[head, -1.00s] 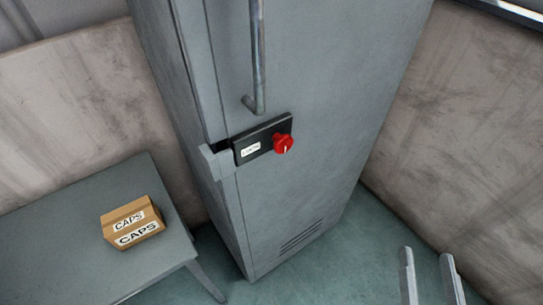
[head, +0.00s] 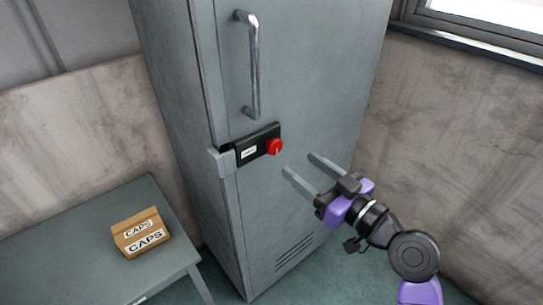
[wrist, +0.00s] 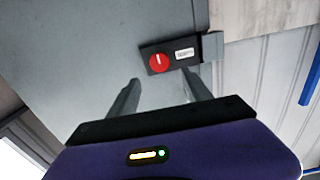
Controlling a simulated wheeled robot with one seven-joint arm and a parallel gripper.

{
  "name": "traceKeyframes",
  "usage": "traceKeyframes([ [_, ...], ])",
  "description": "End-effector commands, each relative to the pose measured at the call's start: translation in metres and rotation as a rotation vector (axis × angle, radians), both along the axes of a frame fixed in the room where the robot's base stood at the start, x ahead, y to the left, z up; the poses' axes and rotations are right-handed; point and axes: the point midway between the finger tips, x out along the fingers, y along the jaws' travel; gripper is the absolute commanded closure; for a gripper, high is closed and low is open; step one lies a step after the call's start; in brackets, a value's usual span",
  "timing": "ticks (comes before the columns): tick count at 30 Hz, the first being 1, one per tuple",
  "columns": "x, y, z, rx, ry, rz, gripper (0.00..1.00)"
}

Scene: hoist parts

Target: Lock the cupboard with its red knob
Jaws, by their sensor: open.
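The grey cupboard (head: 300,110) stands upright with its door closed against the frame. Its red knob (head: 274,147) sits on the right end of a black lock plate (head: 245,153) with a small white label. A grey catch piece (head: 221,163) is at the plate's left end, on the door edge. My gripper (head: 299,169) is open and empty, just right of and below the knob, apart from it. In the wrist view the red knob (wrist: 158,63) shows a white pointer line and lies beyond the two fingertips, roughly between them.
A grey table (head: 60,235) stands left of the cupboard with a cardboard box (head: 140,232) labelled CAPS on it. A vertical metal handle (head: 253,65) juts from the door above the plate. A wall (head: 455,130) with a window is at the right.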

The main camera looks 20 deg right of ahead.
Motion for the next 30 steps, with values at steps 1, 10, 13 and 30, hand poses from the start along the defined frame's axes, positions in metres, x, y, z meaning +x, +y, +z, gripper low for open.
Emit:
traceKeyframes([
  [1, 0.002, 0.002, 0.0, -0.009, 0.0, 0.003, 0.43],
  [10, 0.041, 0.014, 0.002, -0.013, -0.002, 0.002, 0.43],
  [13, 0.054, 0.018, 0.002, -0.013, -0.002, 0.001, 0.43],
  [30, 0.074, 0.024, -0.001, -0.012, -0.002, -0.002, 0.53],
])
